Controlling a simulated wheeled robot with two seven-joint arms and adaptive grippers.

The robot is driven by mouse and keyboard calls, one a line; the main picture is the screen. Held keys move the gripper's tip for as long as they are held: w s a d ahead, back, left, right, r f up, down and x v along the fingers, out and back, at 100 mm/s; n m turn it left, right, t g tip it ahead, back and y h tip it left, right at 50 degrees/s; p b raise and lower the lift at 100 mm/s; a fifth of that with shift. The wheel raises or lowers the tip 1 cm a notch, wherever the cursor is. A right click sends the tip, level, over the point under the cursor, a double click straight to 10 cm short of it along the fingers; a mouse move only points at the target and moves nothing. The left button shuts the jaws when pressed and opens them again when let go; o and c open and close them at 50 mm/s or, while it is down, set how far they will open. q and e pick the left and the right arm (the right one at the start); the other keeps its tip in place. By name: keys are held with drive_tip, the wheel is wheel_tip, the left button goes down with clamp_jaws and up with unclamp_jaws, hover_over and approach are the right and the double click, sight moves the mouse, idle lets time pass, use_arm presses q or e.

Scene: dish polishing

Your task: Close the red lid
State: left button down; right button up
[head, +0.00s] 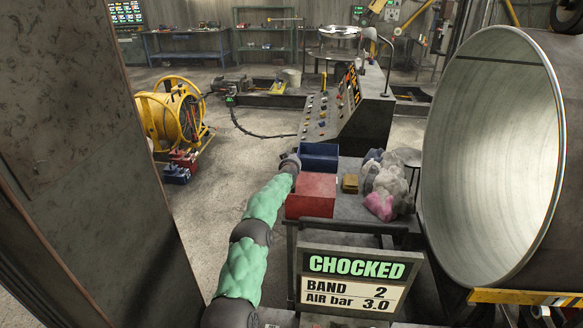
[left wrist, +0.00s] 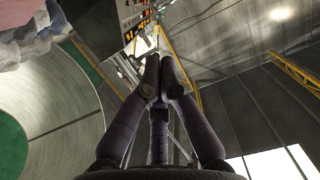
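A red box-like piece (head: 312,196) lies near the front edge of the work table, in front of an open blue bin (head: 319,160). I cannot tell a separate lid on it or whether it is hinged to the bin. My left arm reaches up from the bottom, and my left gripper (head: 290,162) is at the left side of the bin and the red piece, its fingers mostly hidden. In the left wrist view its dark fingers (left wrist: 161,80) are drawn together at the tips, with nothing seen between them. The red piece is not seen there. My right gripper is not in view.
Grey and pink cloths (head: 382,185) and a small yellowish block (head: 350,183) lie on the table (head: 345,207). A large metal drum (head: 490,160) stands close on the right. A control console (head: 350,110) is behind. A sign (head: 355,280) hangs in front.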

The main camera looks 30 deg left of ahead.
use_arm(q)
drive_tip(key=shift+s+d+f, duration=0.15)
drive_tip(key=shift+s+f, duration=0.1)
drive_tip(key=shift+f, duration=0.3)
drive_tip(key=shift+b+v, duration=0.9)
drive_tip(key=shift+v, duration=0.1)
drive_tip(key=b+v, duration=0.1)
drive_tip(key=v, duration=0.6)
drive_tip(key=shift+s+a, duration=0.2)
drive_tip(key=shift+a, duration=0.15)
drive_tip(key=shift+r, duration=0.15)
